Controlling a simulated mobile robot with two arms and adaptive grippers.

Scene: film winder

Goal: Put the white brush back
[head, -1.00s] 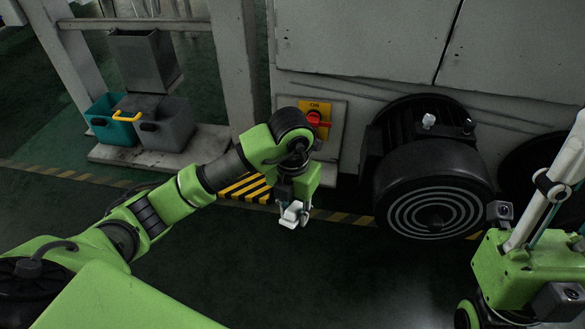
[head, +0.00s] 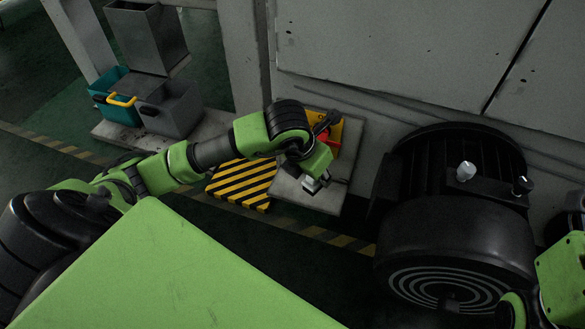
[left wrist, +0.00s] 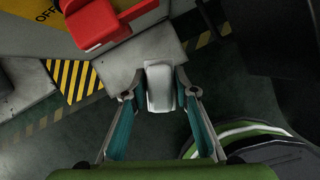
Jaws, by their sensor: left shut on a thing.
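A pale grey-white block-like thing, which I take for the white brush (left wrist: 160,86), is between the fingers of my left gripper (left wrist: 158,97) in the left wrist view. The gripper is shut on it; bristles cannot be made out. In the head view my left gripper (head: 314,185) is in front of the yellow switch panel, over the pale ledge below it, and the brush is mostly hidden by the wrist. My right gripper is not in view; only green parts of that arm show at the right edge.
The yellow panel (head: 322,119) carries a red switch (left wrist: 104,20) close to my left gripper. A black motor (head: 455,215) stands to the right. A teal bin (head: 104,106), a grey bin (head: 172,112) and a metal hopper (head: 146,38) stand at upper left. Open floor lies below.

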